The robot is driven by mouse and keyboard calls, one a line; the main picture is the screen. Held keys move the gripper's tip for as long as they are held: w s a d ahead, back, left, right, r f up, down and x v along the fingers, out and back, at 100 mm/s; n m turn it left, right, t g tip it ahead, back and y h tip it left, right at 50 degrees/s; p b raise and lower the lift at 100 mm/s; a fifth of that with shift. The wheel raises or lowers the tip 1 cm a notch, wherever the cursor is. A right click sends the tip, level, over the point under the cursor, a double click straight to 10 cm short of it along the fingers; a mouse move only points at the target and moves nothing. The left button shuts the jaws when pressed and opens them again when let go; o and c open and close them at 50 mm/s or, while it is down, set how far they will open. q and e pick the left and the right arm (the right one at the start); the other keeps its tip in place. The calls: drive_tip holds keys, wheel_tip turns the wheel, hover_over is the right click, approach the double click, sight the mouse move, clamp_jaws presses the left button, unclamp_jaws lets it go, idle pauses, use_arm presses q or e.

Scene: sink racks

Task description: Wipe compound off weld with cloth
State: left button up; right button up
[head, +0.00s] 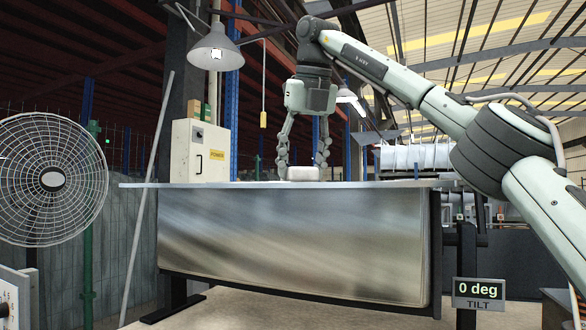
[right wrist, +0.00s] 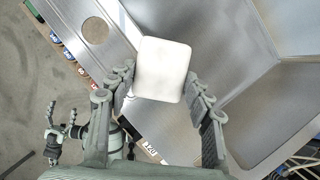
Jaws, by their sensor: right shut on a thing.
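My right gripper (head: 303,168) points down at the top of the metal sink. Its two fingers are shut on a white pad-like cloth (head: 303,174). In the right wrist view the cloth (right wrist: 163,70) is a pale rounded square between the fingertips (right wrist: 160,92). The sink (head: 290,245) shows its brushed front panel in the head view. The right wrist view shows its inner metal panels (right wrist: 240,90) and the seams where they meet. I cannot make out compound on a weld. My left gripper (right wrist: 62,128) shows small at the lower left of the right wrist view, its fingers apart and empty.
A round drain hole (right wrist: 95,31) shows in the metal at the upper left. A caged fan (head: 52,180) stands at the left. A tilt display reading 0 deg (head: 479,291) is at the lower right. A lamp (head: 216,50) hangs above a cabinet (head: 199,152) behind the sink.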

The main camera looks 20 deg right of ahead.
drive_tip(key=shift+s+d+f+b, duration=0.1)
drive_tip(key=shift+s+d+b, duration=0.25)
drive_tip(key=shift+s+d, duration=0.2)
drive_tip(key=shift+s+d+b, duration=0.4)
drive_tip(key=shift+s+d, duration=0.8)
drive_tip(key=shift+s, duration=0.15)
drive_tip(key=shift+s+d, duration=0.55)
drive_tip(key=shift+s+d+p, duration=0.35)
drive_tip(key=shift+s+d, duration=0.85)
drive_tip(key=shift+s, duration=0.25)
wheel_tip(320, 180, up, 6)
drive_tip(key=p, duration=0.7)
